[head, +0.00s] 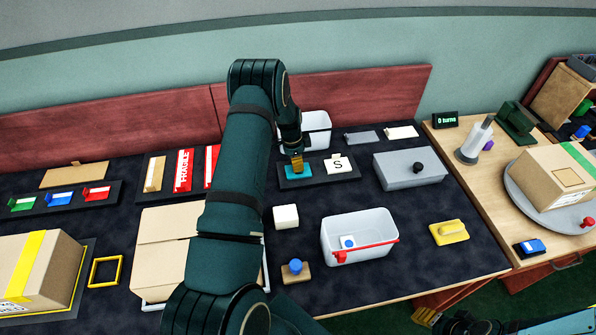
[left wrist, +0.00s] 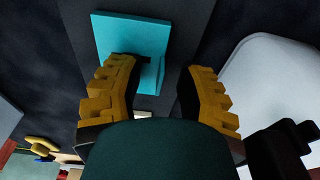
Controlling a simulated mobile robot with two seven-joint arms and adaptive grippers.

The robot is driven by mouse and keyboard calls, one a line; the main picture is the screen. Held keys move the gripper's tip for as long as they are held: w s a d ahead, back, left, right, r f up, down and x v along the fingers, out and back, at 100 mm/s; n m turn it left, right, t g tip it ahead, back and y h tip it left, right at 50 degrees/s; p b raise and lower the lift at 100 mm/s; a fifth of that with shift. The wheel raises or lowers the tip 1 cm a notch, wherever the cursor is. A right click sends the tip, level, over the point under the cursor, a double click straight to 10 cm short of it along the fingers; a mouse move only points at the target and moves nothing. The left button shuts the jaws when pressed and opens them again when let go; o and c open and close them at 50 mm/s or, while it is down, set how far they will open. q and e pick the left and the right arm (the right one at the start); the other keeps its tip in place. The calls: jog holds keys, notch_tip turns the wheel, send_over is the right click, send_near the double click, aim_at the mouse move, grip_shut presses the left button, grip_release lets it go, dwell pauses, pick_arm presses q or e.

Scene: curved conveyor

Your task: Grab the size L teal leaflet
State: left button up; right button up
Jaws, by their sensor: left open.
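The teal leaflet (head: 291,172) lies on a dark tray (head: 312,181) near the back middle of the table. My right gripper (head: 428,316) shows only partly at the bottom right, far from the leaflet.
A white leaflet marked S (head: 340,165) is right beside the teal one on the tray. A white bin (head: 318,124) stands just behind.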

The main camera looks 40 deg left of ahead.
pick_arm(q)
grip_shut()
jog(key=shift+r, duration=0.15)
